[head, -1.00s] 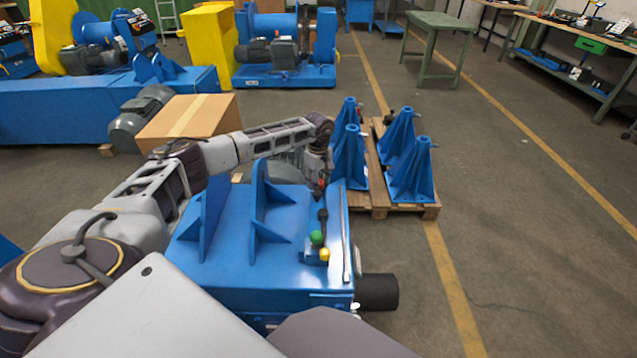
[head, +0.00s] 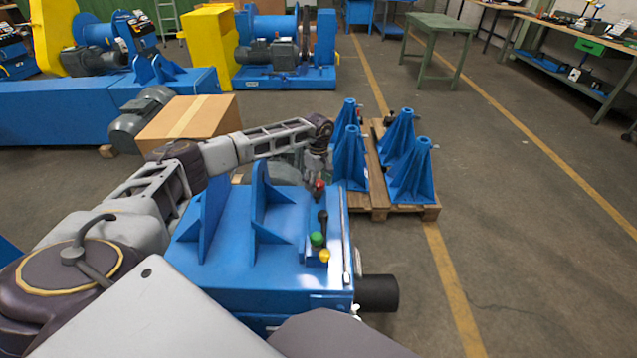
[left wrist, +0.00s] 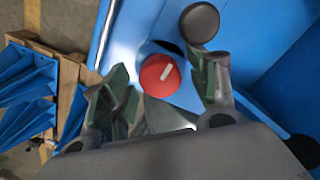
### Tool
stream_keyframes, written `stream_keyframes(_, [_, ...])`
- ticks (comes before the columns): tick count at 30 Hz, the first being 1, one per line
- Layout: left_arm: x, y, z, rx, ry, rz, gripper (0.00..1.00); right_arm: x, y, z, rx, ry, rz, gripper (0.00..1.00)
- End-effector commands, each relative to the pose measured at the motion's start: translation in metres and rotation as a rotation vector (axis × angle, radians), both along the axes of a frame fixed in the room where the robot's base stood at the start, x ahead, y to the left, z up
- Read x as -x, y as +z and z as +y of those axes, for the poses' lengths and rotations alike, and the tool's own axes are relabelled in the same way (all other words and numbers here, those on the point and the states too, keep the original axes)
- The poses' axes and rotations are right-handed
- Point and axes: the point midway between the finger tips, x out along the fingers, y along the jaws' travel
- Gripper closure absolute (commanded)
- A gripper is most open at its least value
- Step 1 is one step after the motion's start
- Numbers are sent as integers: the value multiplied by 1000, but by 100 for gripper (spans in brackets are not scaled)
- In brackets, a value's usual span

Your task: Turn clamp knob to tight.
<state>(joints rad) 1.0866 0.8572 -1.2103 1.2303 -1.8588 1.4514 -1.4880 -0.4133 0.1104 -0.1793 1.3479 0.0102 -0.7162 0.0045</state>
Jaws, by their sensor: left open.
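The clamp knob is a round red knob with a white bar mark (left wrist: 160,75), seen close up in the left wrist view. In the head view it shows as a small red spot (head: 319,185) at the far end of the blue machine (head: 235,262). My left gripper (head: 313,168) is just beyond it there. In the left wrist view, the left gripper's fingers (left wrist: 162,80) are spread apart with the red knob seen between their tips. I see no clear contact, and the white bar is slanted. My right gripper is not in view.
A black ball knob (left wrist: 199,22) stands beside the red knob. A green button (head: 316,239), a yellow button (head: 325,256) and a black lever (head: 323,219) are on the machine's right side. A pallet (head: 378,211) with blue stands (head: 410,172) is close on the right.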

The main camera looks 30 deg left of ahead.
Motion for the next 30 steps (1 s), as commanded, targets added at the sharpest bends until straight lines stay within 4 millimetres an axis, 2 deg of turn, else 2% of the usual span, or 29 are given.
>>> stream_keyframes(4, [0,0,0,0,0,1,41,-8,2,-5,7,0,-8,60])
stream_keyframes(11, [0,10,0,0,0,0,41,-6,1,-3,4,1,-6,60])
stream_keyframes(17, [-1,32,0,0,1,-2,41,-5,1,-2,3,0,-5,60])
stream_keyframes(30, [0,96,0,0,0,-2,41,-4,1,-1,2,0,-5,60])
